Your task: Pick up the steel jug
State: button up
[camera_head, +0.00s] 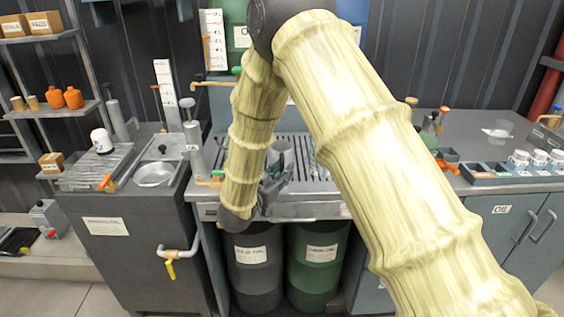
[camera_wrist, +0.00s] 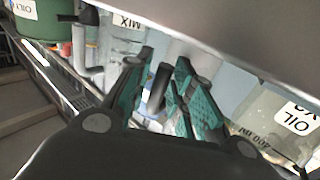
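My gripper (camera_wrist: 160,68) has its two green-padded fingers apart, in the wrist view. A dark upright handle (camera_wrist: 157,88) stands between them, with a gap to the fingers. The handle seems to belong to a pale grey vessel (camera_wrist: 178,50) just beyond, probably the steel jug, mostly hidden by the fingers and a grey bar. In the head view my gripper (camera_head: 272,184) is low over the front of the slatted steel worktop, beside a small greyish vessel (camera_head: 283,151). The arm hides much of this area.
A clear jug labelled MIX (camera_wrist: 124,38) stands left of the fingers, and one labelled OIL (camera_wrist: 288,118) stands to the right. Drums (camera_head: 255,275) stand below.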

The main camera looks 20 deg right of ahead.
grip_shut()
jog(key=shift+r, duration=0.15)
dwell(0.4)
